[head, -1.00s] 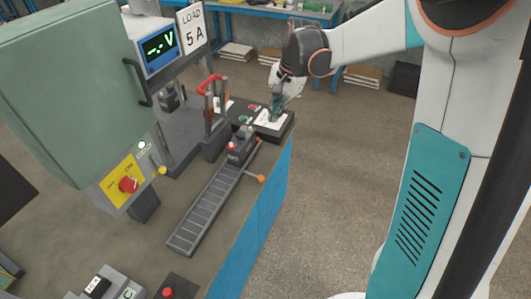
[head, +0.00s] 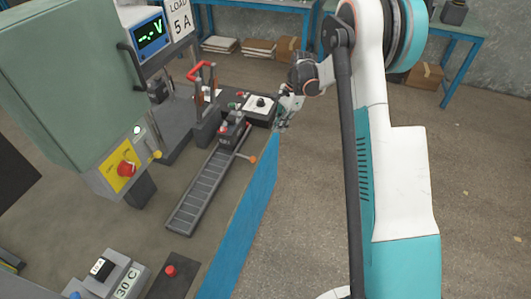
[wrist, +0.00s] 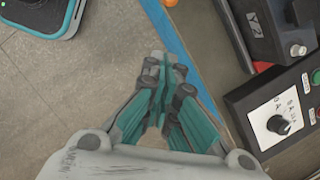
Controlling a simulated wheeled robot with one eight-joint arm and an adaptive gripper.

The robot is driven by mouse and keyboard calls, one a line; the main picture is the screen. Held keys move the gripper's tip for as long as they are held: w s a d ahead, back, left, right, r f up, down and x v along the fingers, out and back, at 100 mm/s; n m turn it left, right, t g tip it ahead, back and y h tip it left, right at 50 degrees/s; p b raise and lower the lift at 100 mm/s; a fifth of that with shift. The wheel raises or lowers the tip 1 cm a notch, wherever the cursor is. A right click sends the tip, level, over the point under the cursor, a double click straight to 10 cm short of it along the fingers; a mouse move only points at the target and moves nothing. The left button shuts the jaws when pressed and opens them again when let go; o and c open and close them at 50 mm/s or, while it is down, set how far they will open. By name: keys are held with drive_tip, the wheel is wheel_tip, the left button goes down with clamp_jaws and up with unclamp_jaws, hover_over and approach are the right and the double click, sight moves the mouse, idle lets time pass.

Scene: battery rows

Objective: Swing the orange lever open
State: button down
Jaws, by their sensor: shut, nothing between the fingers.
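The orange lever shows in the head view as a thin rod ending in an orange ball knob (head: 252,159). It sticks out to the right from a dark clamp block (head: 232,131) at the far end of a ribbed rail (head: 200,196). In the wrist view the orange knob (wrist: 170,3) is at the top edge, over the blue table edge. My gripper (head: 283,125) is beyond the knob and slightly to its right, apart from it. In the wrist view its fingers (wrist: 163,70) are shut and empty, over the floor just outside the table edge.
A dial panel (head: 262,104) stands close beside my gripper, behind the clamp block. A red-handled switch (head: 199,70) and a green cabinet (head: 70,90) are to the left. Open floor (head: 300,200) lies right of the blue table edge (head: 235,240).

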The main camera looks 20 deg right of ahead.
drive_tip(key=shift+f, duration=0.1)
drive_tip(key=s+a+f+b, duration=0.1)
drive_tip(key=a+f+b, duration=0.3)
drive_tip(key=f, duration=0.6)
drive_tip(key=a, duration=0.2)
drive_tip(key=shift+a, duration=0.4)
drive_tip(key=shift+s, duration=0.1)
drive_tip(key=shift+a, duration=0.15)
